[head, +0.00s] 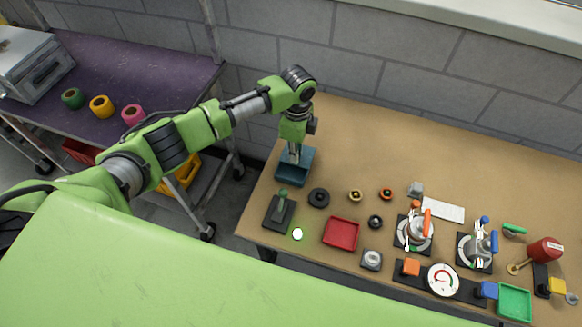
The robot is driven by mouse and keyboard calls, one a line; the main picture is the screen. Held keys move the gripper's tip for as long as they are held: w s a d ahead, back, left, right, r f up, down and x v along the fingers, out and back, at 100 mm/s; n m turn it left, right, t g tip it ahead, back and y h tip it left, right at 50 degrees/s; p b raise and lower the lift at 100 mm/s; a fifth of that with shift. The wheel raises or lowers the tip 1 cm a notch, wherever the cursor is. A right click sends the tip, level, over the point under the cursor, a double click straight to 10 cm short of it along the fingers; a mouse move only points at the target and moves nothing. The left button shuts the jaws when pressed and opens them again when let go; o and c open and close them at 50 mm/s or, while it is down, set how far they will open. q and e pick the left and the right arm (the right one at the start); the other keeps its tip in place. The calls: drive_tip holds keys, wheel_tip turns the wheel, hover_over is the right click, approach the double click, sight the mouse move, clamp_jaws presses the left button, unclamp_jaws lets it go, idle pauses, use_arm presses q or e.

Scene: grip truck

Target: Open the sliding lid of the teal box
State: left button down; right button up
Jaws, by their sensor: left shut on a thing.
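The teal box (292,179) stands near the left end of the wooden table. My left gripper (294,158) points down onto its top and is shut on a small part there, which looks to be part of the sliding lid. The fingers hide some of the box's top. The picture is too small to tell how far the lid is slid. My right gripper is not in view.
A dark lever block (278,212) stands just in front of the box, with a black ring (319,198) to its right. A red tray (341,234), orange and blue valve-like fixtures and a gauge (442,279) stand further right. A block wall runs behind.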

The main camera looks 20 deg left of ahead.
use_arm(q)
drive_tip(key=shift+w+d+f+b, duration=0.1)
drive_tip(key=shift+w+f+b, duration=0.1)
drive_tip(key=shift+w, duration=0.25)
drive_tip(key=shift+w+f+b, duration=0.1)
drive_tip(key=shift+w+b, duration=0.05)
drive_tip(key=shift+w, duration=0.3)
drive_tip(key=shift+w+r, duration=0.25)
drive_tip(key=shift+w, duration=0.15)
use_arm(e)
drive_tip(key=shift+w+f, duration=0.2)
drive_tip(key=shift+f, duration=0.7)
use_arm(q)
drive_tip(key=shift+s+r, duration=0.1)
drive_tip(key=c, duration=2)
unclamp_jaws()
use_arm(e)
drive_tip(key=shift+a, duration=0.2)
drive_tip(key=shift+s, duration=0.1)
use_arm(q)
drive_tip(key=shift+r, duration=0.25)
wheel_tip(320, 180, up, 12)
drive_tip(key=shift+f, duration=0.25)
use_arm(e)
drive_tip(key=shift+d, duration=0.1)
